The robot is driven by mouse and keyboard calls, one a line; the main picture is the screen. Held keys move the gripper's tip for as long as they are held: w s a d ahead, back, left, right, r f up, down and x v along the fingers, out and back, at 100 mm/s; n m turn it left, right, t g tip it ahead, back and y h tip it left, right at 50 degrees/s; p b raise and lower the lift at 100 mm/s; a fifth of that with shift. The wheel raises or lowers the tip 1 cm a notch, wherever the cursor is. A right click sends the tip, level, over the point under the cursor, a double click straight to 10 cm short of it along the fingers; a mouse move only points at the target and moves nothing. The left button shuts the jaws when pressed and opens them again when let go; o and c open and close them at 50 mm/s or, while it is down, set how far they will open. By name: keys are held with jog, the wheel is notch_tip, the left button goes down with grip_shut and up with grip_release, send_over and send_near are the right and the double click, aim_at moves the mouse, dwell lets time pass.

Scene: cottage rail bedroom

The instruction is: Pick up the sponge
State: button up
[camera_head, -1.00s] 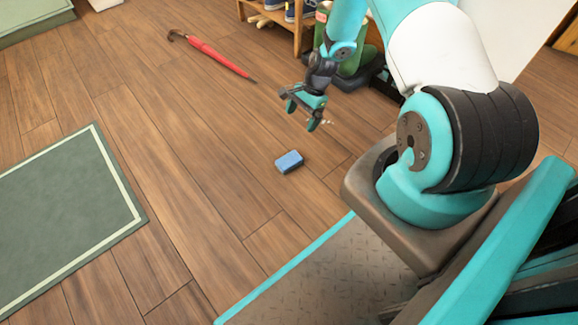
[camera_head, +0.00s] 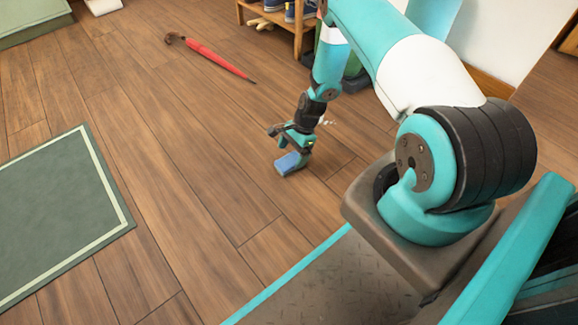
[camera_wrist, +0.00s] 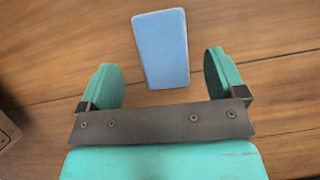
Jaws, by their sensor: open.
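The sponge (camera_head: 288,163) is a small blue block lying on the wooden floor in the head view. In the wrist view the sponge (camera_wrist: 162,47) lies just ahead of my gripper, and its near end reaches into the gap between the two fingertips. My gripper (camera_head: 289,142) is low over the sponge and covers part of it in the head view. In the wrist view my gripper (camera_wrist: 161,75) is open, with a teal finger on each side and clear floor between each finger and the sponge.
A red umbrella (camera_head: 217,57) lies on the floor farther back. A green rug (camera_head: 55,205) with a pale border is at the left. A wooden shoe rack (camera_head: 305,43) stands behind my arm. The floor around the sponge is clear.

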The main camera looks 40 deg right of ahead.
aim_at(287, 162)
jog(key=b+x, duration=0.4)
jog(key=shift+w+a+f, duration=0.1)
jog(key=shift+a+f, duration=0.2)
jog(key=shift+r, duration=0.1)
jog(key=c, duration=1)
notch_tip(287, 162, up, 20)
jog(key=p, duration=1.2)
